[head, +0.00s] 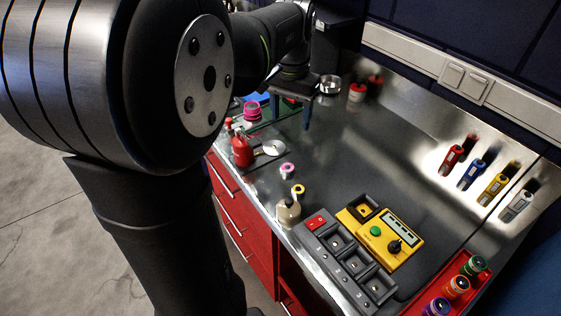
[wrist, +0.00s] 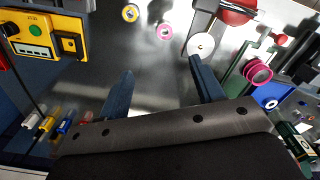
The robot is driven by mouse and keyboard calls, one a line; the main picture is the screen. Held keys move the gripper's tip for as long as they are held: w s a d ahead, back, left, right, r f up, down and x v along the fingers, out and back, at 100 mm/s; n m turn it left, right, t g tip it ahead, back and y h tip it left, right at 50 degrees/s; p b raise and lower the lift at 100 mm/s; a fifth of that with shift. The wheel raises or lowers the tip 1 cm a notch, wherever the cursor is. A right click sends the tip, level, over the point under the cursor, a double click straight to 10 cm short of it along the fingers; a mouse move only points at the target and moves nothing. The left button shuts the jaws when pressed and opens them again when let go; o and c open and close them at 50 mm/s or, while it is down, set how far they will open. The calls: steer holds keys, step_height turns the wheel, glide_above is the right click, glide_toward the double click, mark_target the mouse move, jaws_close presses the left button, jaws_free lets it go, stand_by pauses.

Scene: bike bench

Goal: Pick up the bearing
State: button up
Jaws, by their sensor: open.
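No part is clearly recognisable as the bearing. Small ring-shaped candidates are a pink ring (head: 287,169) and a yellow ring (head: 298,191) near the bench's front edge. The pink ring (wrist: 164,31) and yellow ring (wrist: 130,12) also show near the top of the wrist view. A pale ring (wrist: 271,103) sits on a blue piece to the right there. My gripper (wrist: 161,68) is open and empty, its fingers apart over bare steel. In the head view, my gripper (head: 291,116) hangs above the far part of the bench, beyond both rings.
A red device (head: 242,151) with a pale disc (head: 273,147) stands at the front edge. Magenta reels (head: 252,110) lie behind it. A yellow tester (head: 387,238), grey bins (head: 345,255) and a red tray (head: 462,284) occupy the near right. The bench middle is clear.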

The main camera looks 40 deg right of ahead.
mark_target(288, 162)
steer(key=f, duration=0.5)
steer(key=f+m, duration=0.1)
steer(key=f, duration=0.5)
steer(key=w+f+m, duration=0.1)
steer(key=f, duration=0.5)
steer(key=shift+d+f, duration=0.2)
steer(key=shift+f, duration=0.05)
steer(key=c, duration=1.1)
steer(key=shift+w+r, duration=0.1)
